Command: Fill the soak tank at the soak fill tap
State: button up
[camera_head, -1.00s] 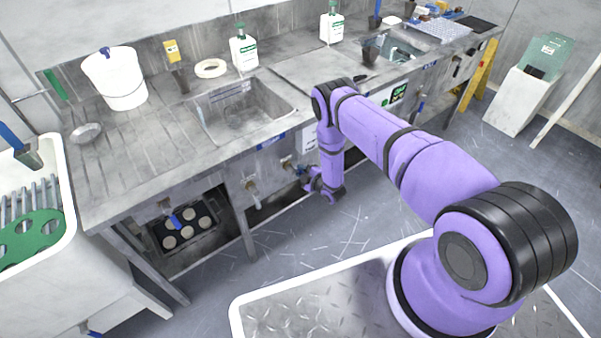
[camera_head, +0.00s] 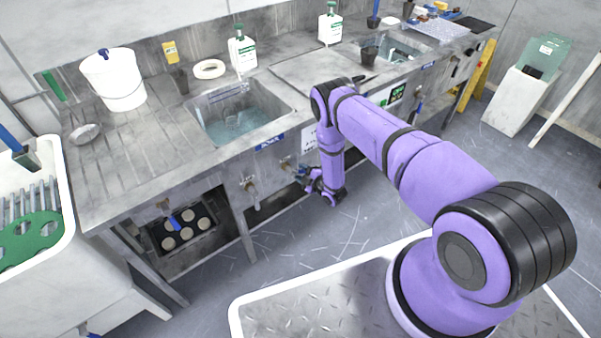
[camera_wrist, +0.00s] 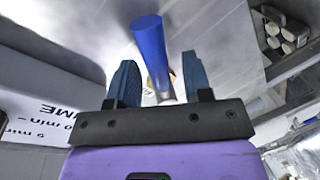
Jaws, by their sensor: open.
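The soak tank (camera_head: 202,122) is the left sink in the counter, and clear bluish water (camera_head: 238,127) stands in it. A tap (camera_head: 286,166) sticks out of the counter front below and to the right of this sink. My gripper (camera_head: 306,177) is low beside it, under the counter edge. In the wrist view, a blue lever (camera_wrist: 150,48) stands between the two dark blue fingers of my gripper (camera_wrist: 158,75). The fingers are apart, with gaps to the lever. The tap's outlet is hidden.
A second tap (camera_head: 250,186) sits further left on the counter front. A white bucket (camera_head: 116,82) and a strainer (camera_head: 84,133) stand on the ribbed drainboard. A second sink (camera_head: 397,50) lies at the right. The floor in front is clear.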

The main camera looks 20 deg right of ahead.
jog(key=v, duration=1)
dwell(7.0)
